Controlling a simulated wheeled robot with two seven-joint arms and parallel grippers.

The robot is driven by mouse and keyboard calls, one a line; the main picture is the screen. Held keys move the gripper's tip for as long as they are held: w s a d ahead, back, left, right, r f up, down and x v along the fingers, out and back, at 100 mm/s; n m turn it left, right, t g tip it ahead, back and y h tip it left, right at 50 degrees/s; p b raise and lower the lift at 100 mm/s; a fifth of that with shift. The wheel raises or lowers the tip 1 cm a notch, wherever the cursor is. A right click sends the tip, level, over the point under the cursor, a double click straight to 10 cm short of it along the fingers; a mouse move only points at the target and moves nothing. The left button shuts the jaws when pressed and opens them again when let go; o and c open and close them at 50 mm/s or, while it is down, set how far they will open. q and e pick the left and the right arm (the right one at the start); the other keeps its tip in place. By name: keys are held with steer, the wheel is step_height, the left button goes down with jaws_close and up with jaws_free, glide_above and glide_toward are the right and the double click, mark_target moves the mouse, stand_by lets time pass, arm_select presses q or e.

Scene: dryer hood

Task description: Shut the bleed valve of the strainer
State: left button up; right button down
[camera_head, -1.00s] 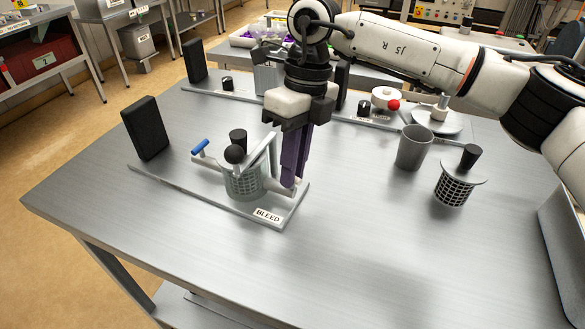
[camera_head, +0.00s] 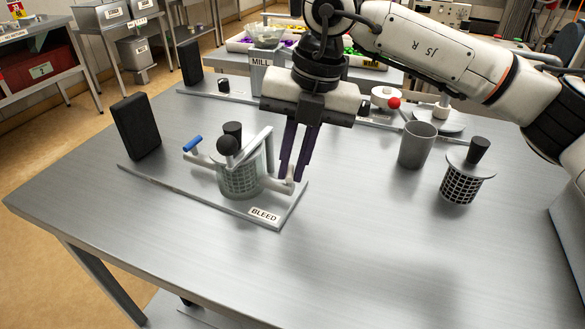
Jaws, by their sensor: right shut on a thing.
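The strainer (camera_head: 240,181) is a grey mesh basket body with a black knob on top, standing on a flat base plate. A plate marked BLEED (camera_head: 264,214) is at the near right corner of its base. The bleed valve (camera_head: 287,187) is a small pale fitting at the strainer's right side, and the fingers partly hide it. My right gripper (camera_head: 292,178) points down, its purple fingers shut on the bleed valve's handle. Which way the handle points is hard to tell. A blue-handled valve (camera_head: 193,144) is on the strainer's left side. My left gripper is out of view.
A black upright block (camera_head: 136,126) stands at the base's far left. A grey cup (camera_head: 417,146) and a loose mesh basket with a black knob (camera_head: 468,172) stand to the right. Behind is another base with a MILL label (camera_head: 261,62). The front of the table is clear.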

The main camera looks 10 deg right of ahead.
steer(key=shift+s+m+t+b, duration=0.1)
steer(key=shift+m+t+b, duration=0.3)
steer(key=shift+m+b, duration=1.2)
steer(key=shift+r+m+h+p, duration=0.1)
steer(key=shift+m+h+p, duration=0.2)
steer(key=shift+m+p, duration=0.3)
steer(key=c, duration=1.8)
jaws_free()
step_height(320, 180, up, 10)
steer(key=s+d, duration=0.1)
steer(key=shift+s+d, duration=0.15)
steer(key=shift+d, duration=0.1)
